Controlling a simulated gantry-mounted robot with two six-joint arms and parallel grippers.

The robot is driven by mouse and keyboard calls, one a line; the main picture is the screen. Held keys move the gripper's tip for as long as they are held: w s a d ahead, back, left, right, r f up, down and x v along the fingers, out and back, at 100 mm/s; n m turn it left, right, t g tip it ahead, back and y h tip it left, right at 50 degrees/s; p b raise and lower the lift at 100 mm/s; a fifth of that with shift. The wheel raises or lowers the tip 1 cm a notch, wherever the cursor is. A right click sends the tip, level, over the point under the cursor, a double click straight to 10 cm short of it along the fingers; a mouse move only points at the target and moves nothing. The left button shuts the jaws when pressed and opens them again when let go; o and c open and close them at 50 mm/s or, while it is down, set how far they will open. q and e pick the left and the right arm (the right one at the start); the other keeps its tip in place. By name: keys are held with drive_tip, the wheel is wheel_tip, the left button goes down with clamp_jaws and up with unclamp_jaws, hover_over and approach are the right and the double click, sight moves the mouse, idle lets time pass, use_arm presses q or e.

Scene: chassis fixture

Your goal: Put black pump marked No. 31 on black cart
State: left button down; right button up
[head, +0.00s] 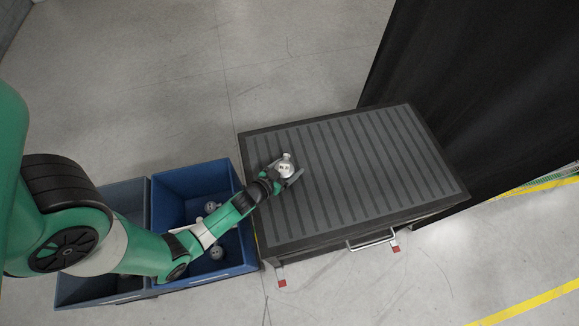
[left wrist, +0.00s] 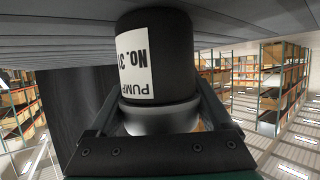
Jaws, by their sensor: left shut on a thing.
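The black pump (left wrist: 177,60) has a white label reading "PUMP No. 3", with the last digit hard to make out at the label's edge. In the head view its silvery end (head: 285,164) faces up. My left gripper (head: 287,178) is shut on the pump around its silvery part; the fingers also show in the left wrist view (left wrist: 163,118). The gripper and pump are over the left part of the black cart (head: 375,160), which has a ribbed grey top. The pump's black end is close to the top; I cannot tell whether it touches. My right gripper is not in view.
A blue bin (head: 197,165) with several silvery parts (head: 216,252) stands left of the cart. A grey bin (head: 130,200) is beside it, partly hidden by my arm. A black curtain (head: 480,80) hangs behind the cart's right side. The rest of the cart top is clear.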

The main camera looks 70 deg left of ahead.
use_arm(q)
drive_tip(key=shift+f, duration=0.15)
unclamp_jaws()
drive_tip(key=shift+s+d+r, duration=0.1)
drive_tip(key=shift+s+r, duration=0.1)
drive_tip(key=shift+r, duration=0.05)
drive_tip(key=v, duration=1)
drive_tip(key=shift+s+d, duration=0.2)
drive_tip(key=shift+s, duration=0.05)
drive_tip(key=shift+s+d+r, duration=0.2)
drive_tip(key=shift+s+r, duration=0.05)
drive_tip(key=shift+s, duration=0.15)
